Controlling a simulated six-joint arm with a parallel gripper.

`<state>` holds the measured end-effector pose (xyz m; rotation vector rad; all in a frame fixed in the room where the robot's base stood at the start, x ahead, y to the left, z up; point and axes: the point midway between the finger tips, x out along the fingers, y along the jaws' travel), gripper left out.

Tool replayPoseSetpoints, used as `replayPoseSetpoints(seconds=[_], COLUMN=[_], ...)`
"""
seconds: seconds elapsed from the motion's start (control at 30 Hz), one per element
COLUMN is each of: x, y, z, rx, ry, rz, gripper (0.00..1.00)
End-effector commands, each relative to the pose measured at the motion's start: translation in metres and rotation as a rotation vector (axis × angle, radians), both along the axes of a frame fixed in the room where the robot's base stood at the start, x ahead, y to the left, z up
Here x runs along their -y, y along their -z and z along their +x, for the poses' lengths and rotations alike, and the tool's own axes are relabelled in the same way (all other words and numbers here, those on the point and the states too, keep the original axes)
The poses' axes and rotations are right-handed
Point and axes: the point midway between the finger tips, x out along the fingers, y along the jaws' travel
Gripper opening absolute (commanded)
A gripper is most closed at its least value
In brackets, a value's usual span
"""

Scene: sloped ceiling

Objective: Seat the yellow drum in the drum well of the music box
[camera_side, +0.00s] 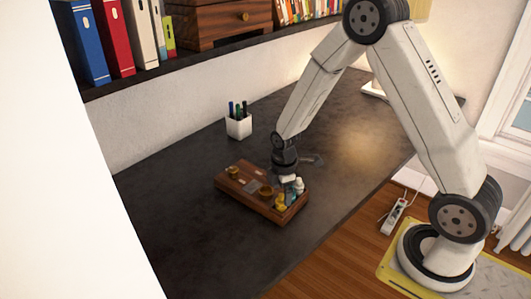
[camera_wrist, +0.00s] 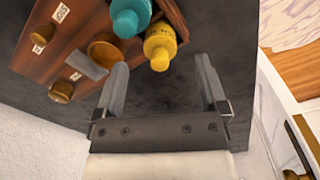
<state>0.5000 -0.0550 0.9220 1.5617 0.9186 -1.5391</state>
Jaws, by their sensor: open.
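The brown wooden music box (camera_side: 247,200) lies on the dark desktop. The yellow drum (camera_side: 280,203) stands at its right end, beside a pale teal piece (camera_side: 298,186). In the wrist view, the yellow drum (camera_wrist: 160,48) has a ribbed rim and a narrower knob, next to the teal piece (camera_wrist: 130,16). A round brass-coloured part (camera_wrist: 105,49) sits in the box (camera_wrist: 86,25); I cannot tell if it is the drum well. My gripper (camera_wrist: 162,75) is open and empty, its fingertips just short of the yellow drum; it hangs over the box's right end (camera_side: 290,178) in the side view.
The box top also carries brass knobs (camera_wrist: 61,91), small white labels and a grey plate (camera_wrist: 86,65). A white pen cup (camera_side: 238,127) stands behind the box near the wall. Desktop is bare to the left and front of the box.

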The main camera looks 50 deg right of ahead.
Motion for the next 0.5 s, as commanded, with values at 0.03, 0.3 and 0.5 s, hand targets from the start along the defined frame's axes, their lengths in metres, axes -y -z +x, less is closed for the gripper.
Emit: replayPoseSetpoints(seconds=[0.03, 0.3, 0.5], x=[0.0, 0.0, 0.0], y=[0.006, 0.023, 0.024], z=[-0.001, 0.0, 0.001], rx=[-0.003, 0.0, 0.001], ry=[0.0, 0.0, 0.0], rz=[0.001, 0.0, 0.0], gripper=[0.92, 0.92, 0.92])
